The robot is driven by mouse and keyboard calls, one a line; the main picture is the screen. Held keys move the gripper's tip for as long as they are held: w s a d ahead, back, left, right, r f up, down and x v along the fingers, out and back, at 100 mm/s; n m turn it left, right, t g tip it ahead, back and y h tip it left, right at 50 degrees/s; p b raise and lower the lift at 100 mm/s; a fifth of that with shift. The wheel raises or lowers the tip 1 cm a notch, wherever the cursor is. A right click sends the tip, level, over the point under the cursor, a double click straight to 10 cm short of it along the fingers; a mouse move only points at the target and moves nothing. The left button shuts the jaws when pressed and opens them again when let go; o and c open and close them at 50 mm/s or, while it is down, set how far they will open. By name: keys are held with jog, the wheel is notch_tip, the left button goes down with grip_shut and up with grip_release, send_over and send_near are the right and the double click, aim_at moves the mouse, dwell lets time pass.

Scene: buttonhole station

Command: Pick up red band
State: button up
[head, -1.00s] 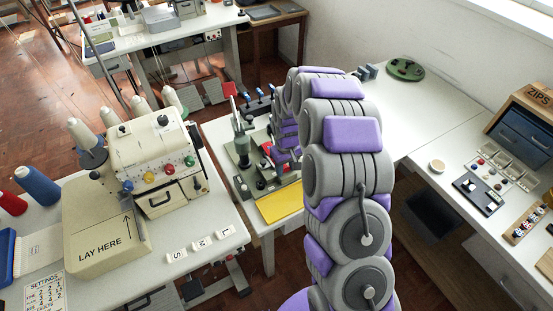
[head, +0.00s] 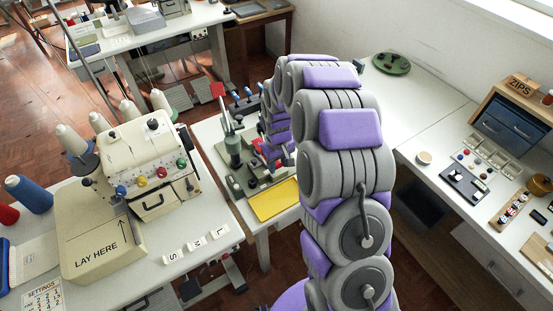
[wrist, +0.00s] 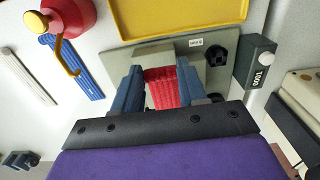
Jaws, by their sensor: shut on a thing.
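The red band (wrist: 161,88) is a ribbed red piece, seen in the wrist view between the two blue-grey fingers of my gripper (wrist: 160,84). The fingers are shut on it from its left and right sides. Its upper end is near a grey-green plate (wrist: 194,72) with a small white label; I cannot tell whether it touches the plate. The near end of the band is hidden by my gripper's dark front bar.
A yellow tray (wrist: 180,32) lies just beyond the plate. A black knob (wrist: 217,51) and a grey block marked 1000 (wrist: 259,63) are on the right. A red can (wrist: 72,14) and blue ribbed strip (wrist: 76,68) are left. A cream machine (head: 150,165) stands left.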

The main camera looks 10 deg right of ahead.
jog(key=s+r+p, duration=0.1)
jog(key=s+p, duration=0.1)
jog(key=s, duration=1.1)
jog(key=w+r+m, duration=0.3)
jog(key=w+r, duration=0.7)
jog(key=w, duration=0.2)
jog(key=shift+a+r+m, duration=0.25)
jog(key=shift+r+m, duration=0.05)
jog(key=shift+r, duration=0.1)
